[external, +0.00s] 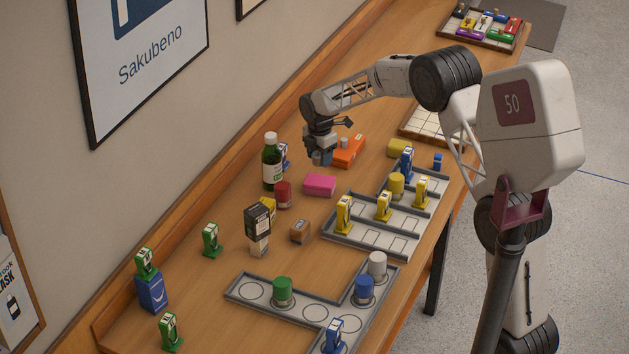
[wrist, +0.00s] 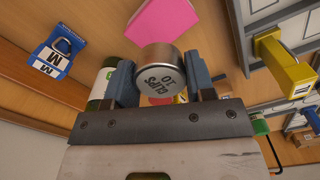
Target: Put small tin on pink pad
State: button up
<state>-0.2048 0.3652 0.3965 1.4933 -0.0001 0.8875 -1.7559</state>
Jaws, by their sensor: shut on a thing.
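My gripper (external: 321,160) hangs above the table, in the picture just above and behind the pink pad. In the wrist view my gripper (wrist: 158,82) is shut on a small silver tin (wrist: 155,70) with dark lettering on its lid, held between the blue fingers. In the external view the tin cannot be made out clearly at the fingers. The pink pad (external: 320,185) lies flat and bare on the table. It also shows in the wrist view (wrist: 168,18), beyond the tin and apart from it.
An orange box (external: 349,150) lies close behind my gripper. A green bottle (external: 271,165) and a red canister (external: 283,195) stand left of the pad. Grey trays (external: 372,238) with yellow dispensers lie to the right. Bare table lies in front of the pad.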

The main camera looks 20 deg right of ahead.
aim_at(319, 180)
jog(key=shift+f, duration=1.35)
jog(key=shift+f, duration=1.9)
jog(key=shift+f, duration=0.15)
jog(key=o, duration=0.9)
notch_tip(319, 180, up, 12)
jog(key=shift+r, duration=0.2)
